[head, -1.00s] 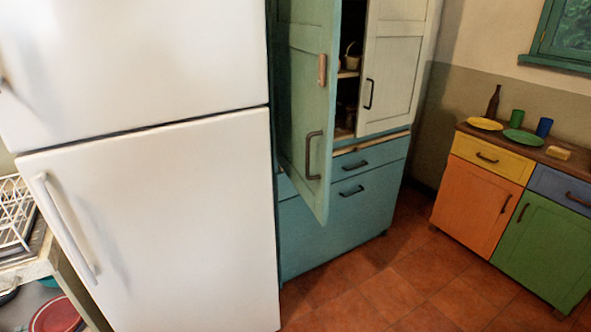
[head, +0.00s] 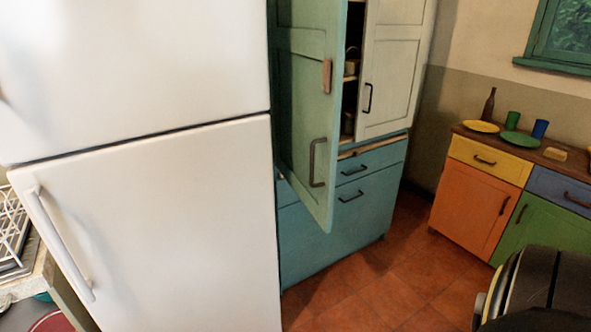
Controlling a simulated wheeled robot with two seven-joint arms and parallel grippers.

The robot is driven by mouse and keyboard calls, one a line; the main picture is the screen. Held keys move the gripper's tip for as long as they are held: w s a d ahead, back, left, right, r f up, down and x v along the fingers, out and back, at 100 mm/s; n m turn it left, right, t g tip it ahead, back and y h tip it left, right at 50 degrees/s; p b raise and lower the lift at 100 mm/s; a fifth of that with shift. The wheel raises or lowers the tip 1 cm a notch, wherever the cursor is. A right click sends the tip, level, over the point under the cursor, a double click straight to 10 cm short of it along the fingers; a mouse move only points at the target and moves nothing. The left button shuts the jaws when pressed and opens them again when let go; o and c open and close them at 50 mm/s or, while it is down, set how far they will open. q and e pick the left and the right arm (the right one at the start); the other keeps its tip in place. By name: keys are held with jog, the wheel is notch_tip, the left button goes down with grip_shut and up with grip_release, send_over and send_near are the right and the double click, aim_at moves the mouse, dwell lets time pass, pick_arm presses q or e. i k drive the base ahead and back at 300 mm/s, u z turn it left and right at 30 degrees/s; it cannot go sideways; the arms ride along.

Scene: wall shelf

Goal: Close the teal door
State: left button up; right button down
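The teal door (head: 307,100) is the left door of a tall cabinet in the head view. It stands open, swung out toward me, with a dark handle (head: 317,162) low on its face. A dark gap shows the cabinet's shelves between it and the pale right door (head: 390,70), which looks shut. A dark, rounded part at the lower right seems to be part of my arm; its fingers do not show. My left gripper is not in view.
A white fridge (head: 150,210) stands close on the left, beside the teal door. Teal drawers (head: 350,185) sit below the doors. A low counter (head: 555,152) with plates, cups and a bottle (head: 488,106) stands at the right. The tiled floor (head: 385,275) in front of the cabinet is clear.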

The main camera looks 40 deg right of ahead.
aim_at(305, 33)
jog(key=i, duration=0.85)
jog(key=z, duration=0.25)
